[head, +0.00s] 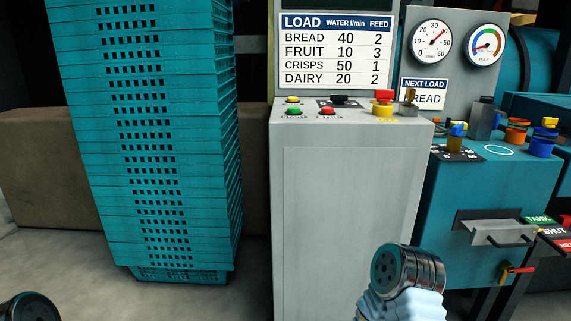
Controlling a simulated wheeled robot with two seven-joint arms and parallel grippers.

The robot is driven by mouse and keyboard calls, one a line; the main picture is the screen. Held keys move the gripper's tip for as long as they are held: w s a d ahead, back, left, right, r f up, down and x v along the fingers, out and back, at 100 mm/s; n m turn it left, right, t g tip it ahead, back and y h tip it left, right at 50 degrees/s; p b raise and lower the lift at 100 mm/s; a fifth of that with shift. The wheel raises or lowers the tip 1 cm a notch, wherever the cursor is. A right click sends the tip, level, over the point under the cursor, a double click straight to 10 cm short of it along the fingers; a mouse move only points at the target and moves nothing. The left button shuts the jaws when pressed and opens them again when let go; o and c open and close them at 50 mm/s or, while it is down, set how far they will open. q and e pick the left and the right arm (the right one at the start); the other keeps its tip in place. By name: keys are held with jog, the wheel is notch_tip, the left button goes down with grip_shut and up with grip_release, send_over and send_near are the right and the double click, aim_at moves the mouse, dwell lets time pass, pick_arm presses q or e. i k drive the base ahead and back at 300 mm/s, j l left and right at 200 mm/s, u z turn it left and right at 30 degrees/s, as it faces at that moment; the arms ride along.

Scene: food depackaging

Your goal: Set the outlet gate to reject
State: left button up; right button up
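The outlet gate (490,232) is a grey plate with a dark bar handle. It sits in a dark slot on the front of the teal machine (450,200) at the right. Beside it at the right edge are a green TANK label (538,219), a white SHUT label (554,231) and a red label (564,245), cut off by the frame. I cannot tell which label the gate lines up with. Round metal ends of my arms show at the bottom left and bottom middle-right, apart from the gate. No gripper fingers are visible.
A grey control cabinet (345,210) with coloured buttons stands in the middle, under a LOAD board (335,50). A tall stack of teal crates (150,130) stands at left. A small red-handled valve (515,270) is below the gate. Two gauges (432,42) are at upper right.

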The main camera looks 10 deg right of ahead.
aim_at(502, 234)
jog(key=z, duration=1.9)
